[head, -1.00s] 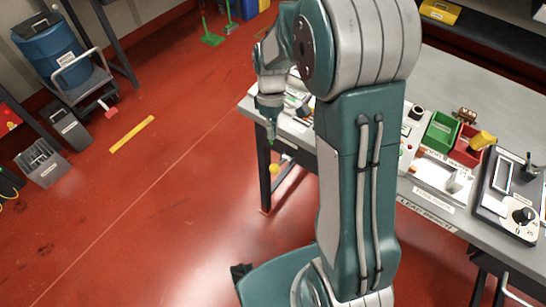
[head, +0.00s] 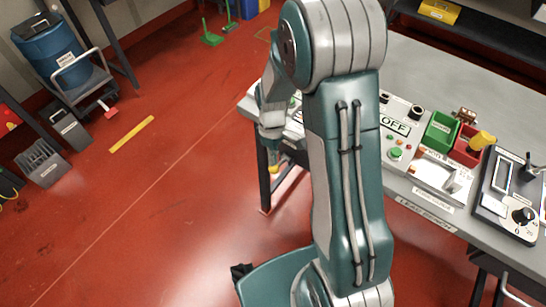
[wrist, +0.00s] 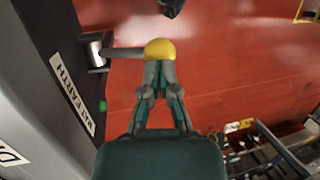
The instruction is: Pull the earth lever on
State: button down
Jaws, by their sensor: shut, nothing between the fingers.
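The earth lever (wrist: 125,53) is a grey rod ending in a round yellow knob (wrist: 160,49). It sticks out from a bracket on the dark bench side, beside a label reading MAT EARTH (wrist: 73,93). In the head view the yellow knob (head: 274,170) shows below the bench's left end. My gripper (wrist: 159,68) is shut and empty, its fingertips right at the knob in the wrist view. I cannot tell whether they touch it. In the head view my gripper (head: 272,156) is just above the knob and partly hidden by my arm.
The bench (head: 420,200) carries an OFF panel (head: 396,127), a green bin (head: 441,132), a red bin (head: 465,150) and a meter (head: 510,196). A trolley with a blue drum (head: 50,52) stands far left.

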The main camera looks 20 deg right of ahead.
jog(key=shift+s+a, duration=0.1)
jog(key=shift+s+a+f+t+h, duration=0.3)
jog(key=shift+f+t+h, duration=0.2)
jog(key=shift+h, duration=0.1)
jog(key=shift+s+a+f+t+h, duration=0.15)
jog(key=shift+a+f+t+h, duration=0.15)
jog(key=shift+f+t+h, duration=0.25)
jog(key=shift+s+a+f, duration=0.1)
jog(key=shift+a+f, duration=0.1)
jog(key=shift+f, duration=0.65)
jog(key=shift+s+a+f, duration=0.15)
jog(key=shift+f, duration=0.7)
jog(key=shift+s+a+f, duration=0.1)
jog(key=shift+a+f, duration=0.1)
jog(key=shift+f, duration=0.65)
jog(key=shift+s+f, duration=0.1)
jog(key=shift+f, duration=0.05)
jog(key=s+a+r, duration=0.2)
jog(key=a+r, duration=0.6)
jog(key=r, duration=0.3)
jog(key=shift+s+a, duration=0.2)
jog(key=shift+a, duration=0.1)
